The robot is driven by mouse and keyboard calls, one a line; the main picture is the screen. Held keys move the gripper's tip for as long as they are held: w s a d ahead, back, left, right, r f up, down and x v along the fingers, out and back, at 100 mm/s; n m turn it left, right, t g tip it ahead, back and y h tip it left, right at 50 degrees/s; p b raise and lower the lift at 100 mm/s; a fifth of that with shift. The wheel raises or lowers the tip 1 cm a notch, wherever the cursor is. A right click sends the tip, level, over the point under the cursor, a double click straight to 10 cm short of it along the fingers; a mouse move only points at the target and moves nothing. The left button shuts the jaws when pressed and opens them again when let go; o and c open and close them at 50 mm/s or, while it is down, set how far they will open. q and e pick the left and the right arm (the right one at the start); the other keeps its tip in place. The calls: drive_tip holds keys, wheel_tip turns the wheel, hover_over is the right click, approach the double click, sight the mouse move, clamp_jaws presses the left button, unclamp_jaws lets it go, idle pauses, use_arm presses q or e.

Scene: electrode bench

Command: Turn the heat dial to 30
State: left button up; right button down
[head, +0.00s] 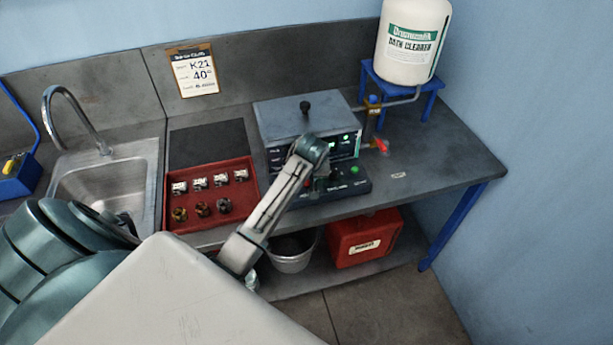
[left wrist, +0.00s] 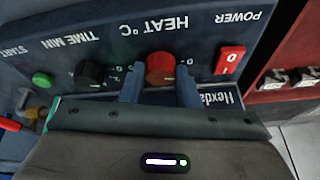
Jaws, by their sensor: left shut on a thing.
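The heat dial is a red knob (left wrist: 160,68) under the upside-down label HEAT °C on the dark control panel (left wrist: 205,62) in the left wrist view. My left gripper (left wrist: 160,85) is shut on it, one finger on each side. The dial's pointer and most of its scale are hidden or too small to read. In the head view my left gripper (head: 317,183) is at the front of the grey bath unit (head: 285,122) and covers the dial. My right gripper is in neither view.
Beside the dial are a black time knob (left wrist: 90,73), a green start button (left wrist: 42,79) and a red power switch (left wrist: 230,60). A red tray (head: 180,222) with jars stands left of the unit. A red tap (head: 381,146) is at its right. A wall card (head: 193,70) reads K21, 40.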

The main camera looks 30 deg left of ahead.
use_arm(q)
drive_tip(key=m+h, duration=0.1)
drive_tip(key=m, duration=0.3)
drive_tip(key=shift+a+t, duration=0.2)
drive_tip(key=shift+t, duration=0.2)
drive_tip(key=shift+s+m+h, duration=0.1)
drive_tip(key=shift+m+h, duration=0.7)
drive_tip(key=shift+m, duration=1.1)
drive_tip(key=o, duration=1)
